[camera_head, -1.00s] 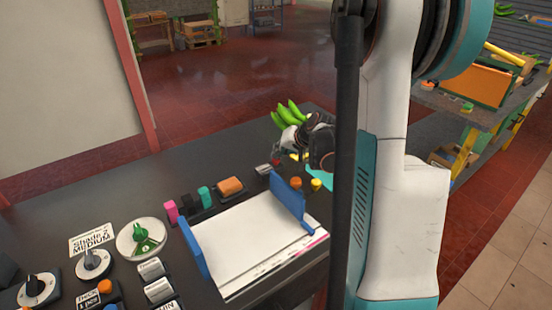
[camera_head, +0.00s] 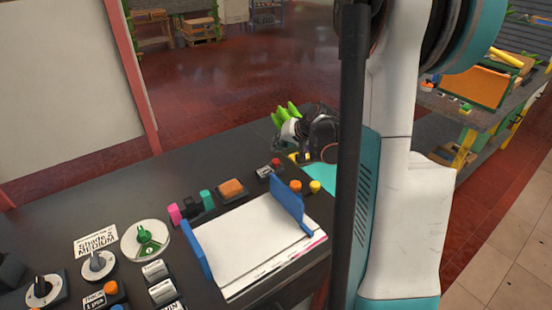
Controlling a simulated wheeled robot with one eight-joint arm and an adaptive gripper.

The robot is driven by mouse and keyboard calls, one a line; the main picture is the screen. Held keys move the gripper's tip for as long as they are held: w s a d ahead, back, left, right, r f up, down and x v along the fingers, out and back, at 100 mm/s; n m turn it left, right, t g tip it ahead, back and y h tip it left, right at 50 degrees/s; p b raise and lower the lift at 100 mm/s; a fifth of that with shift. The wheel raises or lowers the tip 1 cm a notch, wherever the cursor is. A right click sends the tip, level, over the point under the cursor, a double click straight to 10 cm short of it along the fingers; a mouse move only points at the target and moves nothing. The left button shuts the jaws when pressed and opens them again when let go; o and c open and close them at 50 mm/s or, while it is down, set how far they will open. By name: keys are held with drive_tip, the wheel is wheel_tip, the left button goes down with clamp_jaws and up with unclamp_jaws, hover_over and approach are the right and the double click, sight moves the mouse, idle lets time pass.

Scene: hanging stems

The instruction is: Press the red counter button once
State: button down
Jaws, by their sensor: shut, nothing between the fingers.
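The red counter button (camera_head: 276,162) is a small red knob on a dark-bodied counter with a pale display (camera_head: 264,172), near the far edge of the dark bench. My gripper (camera_head: 279,147) is shut and empty, just above and behind the red button in the head view. A small gap shows between them in the picture, but their true distance is hard to judge. The fingertips are small and partly dark against the bench.
A white sheet (camera_head: 252,242) between blue guides (camera_head: 288,205) is in front.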

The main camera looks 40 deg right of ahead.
drive_tip(key=shift+r+p, duration=0.65)
drive_tip(key=shift+r, duration=0.6)
drive_tip(key=s+a+r+n+y+p, duration=0.1)
drive_tip(key=a+r+n, duration=0.2)
drive_tip(key=a+r, duration=0.55)
drive_tip(key=s+a+r+n+y+p, duration=0.1)
drive_tip(key=a+r+n+p, duration=0.2)
drive_tip(key=a, duration=1.1)
drive_tip(key=s+a+r+n+g+b, duration=0.1)
drive_tip(key=s+a+r+n, duration=0.15)
drive_tip(key=s+a, duration=0.6)
drive_tip(key=s+a+r+n+g, duration=0.1)
drive_tip(key=s+a+n, duration=0.35)
drive_tip(key=s, duration=0.75)
drive_tip(key=s+d+f+m+h+b, duration=0.1)
drive_tip(key=d+f+m+h+b, duration=0.1)
drive_tip(key=d+f+m+b, duration=0.1)
wheel_tip(320, 180, down, 2)
drive_tip(key=shift+d+f+m, duration=0.15)
drive_tip(key=shift+d+m, duration=0.55)
drive_tip(key=shift+d, duration=0.45)
